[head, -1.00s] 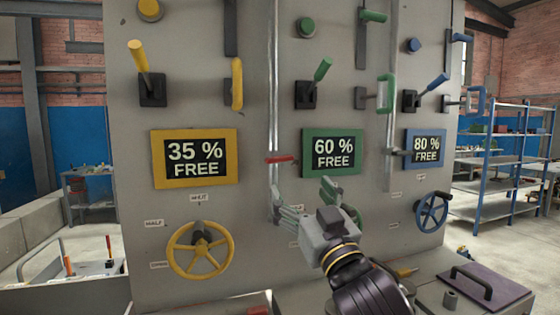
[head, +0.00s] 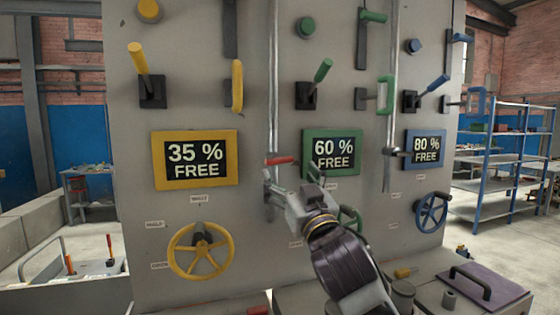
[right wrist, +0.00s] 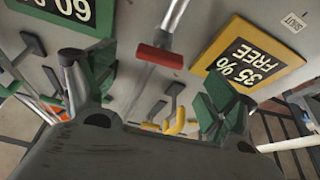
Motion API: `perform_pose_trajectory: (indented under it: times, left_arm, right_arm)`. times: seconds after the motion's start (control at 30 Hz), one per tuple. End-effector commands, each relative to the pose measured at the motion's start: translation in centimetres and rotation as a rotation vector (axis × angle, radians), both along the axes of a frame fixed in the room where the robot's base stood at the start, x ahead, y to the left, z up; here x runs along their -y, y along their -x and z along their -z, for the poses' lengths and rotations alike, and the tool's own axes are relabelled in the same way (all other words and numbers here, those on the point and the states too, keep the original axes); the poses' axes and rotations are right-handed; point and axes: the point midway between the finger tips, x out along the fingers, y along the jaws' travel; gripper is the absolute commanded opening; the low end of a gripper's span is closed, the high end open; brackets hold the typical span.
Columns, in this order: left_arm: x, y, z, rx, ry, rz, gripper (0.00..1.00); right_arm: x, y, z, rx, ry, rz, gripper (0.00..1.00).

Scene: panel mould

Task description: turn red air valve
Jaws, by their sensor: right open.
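The red air valve handle (head: 281,160) is a short red bar on a vertical metal pipe (head: 273,80) on the grey panel. It lies nearly level in the head view. In the right wrist view the red handle (right wrist: 160,56) is ahead, between the two fingers and beyond their tips. My right gripper (head: 290,178) is open and empty, just below and in front of the handle; I see no contact. My left gripper is not in view.
A green-framed 60 % sign (head: 333,152) is close to the right of the gripper. A yellow-framed 35 % sign (head: 196,160) is on the left. A green wheel (head: 350,218) is partly hidden behind my right arm. A yellow wheel (head: 201,251) is lower left.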

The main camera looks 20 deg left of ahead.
Motion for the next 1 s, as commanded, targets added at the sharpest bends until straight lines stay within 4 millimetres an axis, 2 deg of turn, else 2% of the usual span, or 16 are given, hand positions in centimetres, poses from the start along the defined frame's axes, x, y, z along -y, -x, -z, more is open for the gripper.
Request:
perform_pose_trajectory:
  times: [0.3, 0.5, 0.63, 0.87, 1.0]
  left_arm:
    - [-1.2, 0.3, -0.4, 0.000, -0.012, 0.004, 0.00]
    - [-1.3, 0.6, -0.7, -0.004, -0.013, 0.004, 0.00]
    - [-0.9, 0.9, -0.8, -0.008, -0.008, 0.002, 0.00]
    - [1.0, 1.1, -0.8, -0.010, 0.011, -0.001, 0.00]
    - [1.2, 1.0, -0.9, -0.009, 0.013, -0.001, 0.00]
  right_arm:
    - [-1.6, -2.2, -1.2, 0.001, 0.001, 0.000, 0.86]
    - [-2.6, -3.5, -1.9, 0.001, 0.001, 0.002, 0.86]
    - [-3.2, -4.3, -2.3, 0.001, 0.001, 0.000, 0.86]
    - [-3.8, -5.2, -2.7, 0.001, 0.001, 0.000, 0.86]
    - [-3.9, -5.4, -2.7, -0.001, 0.001, 0.000, 0.86]
